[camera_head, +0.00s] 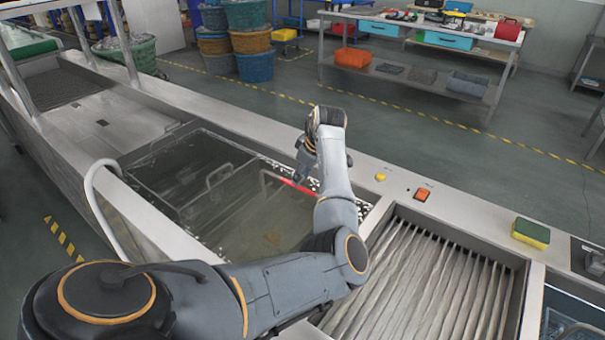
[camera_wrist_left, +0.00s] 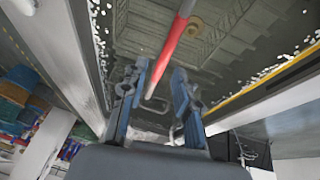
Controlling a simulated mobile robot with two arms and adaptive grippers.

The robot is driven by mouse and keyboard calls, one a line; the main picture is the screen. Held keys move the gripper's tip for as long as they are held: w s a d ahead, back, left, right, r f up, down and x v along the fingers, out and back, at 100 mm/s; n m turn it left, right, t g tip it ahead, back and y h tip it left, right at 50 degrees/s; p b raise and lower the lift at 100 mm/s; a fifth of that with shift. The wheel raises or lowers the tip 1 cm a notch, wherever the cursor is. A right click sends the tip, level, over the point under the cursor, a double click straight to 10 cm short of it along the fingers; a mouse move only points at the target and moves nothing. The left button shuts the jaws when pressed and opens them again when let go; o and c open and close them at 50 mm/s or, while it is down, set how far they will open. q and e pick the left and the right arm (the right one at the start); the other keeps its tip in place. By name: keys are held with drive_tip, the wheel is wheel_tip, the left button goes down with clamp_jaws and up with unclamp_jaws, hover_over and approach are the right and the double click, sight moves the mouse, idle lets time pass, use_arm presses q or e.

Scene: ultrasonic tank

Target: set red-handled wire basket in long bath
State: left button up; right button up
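The long bath (camera_head: 187,137) is a sunken steel tank with clear liquid, left of the middle in the head view. A red handle (camera_head: 299,188) with grey wire ends shows at its right part; it is also in the left wrist view (camera_wrist_left: 170,48). The wire basket under the handle is hard to make out through the liquid. My left gripper (camera_head: 304,172) points down over the bath at the handle. In the wrist view its two fingers (camera_wrist_left: 161,75) are apart, with the handle running between or just beyond them. My right gripper is in neither view.
A ribbed steel drain area (camera_head: 425,275) lies right of the bath. A grey hose (camera_head: 92,190) arches at the bath's left edge. White specks float near the bath edges.

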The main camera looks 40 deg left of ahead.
use_arm(q)
drive_tip(key=shift+r, duration=0.55)
drive_tip(key=b+v, duration=0.1)
drive_tip(key=v, duration=1.1)
drive_tip(key=shift+b, duration=0.4)
drive_tip(key=shift+a+r, duration=0.1)
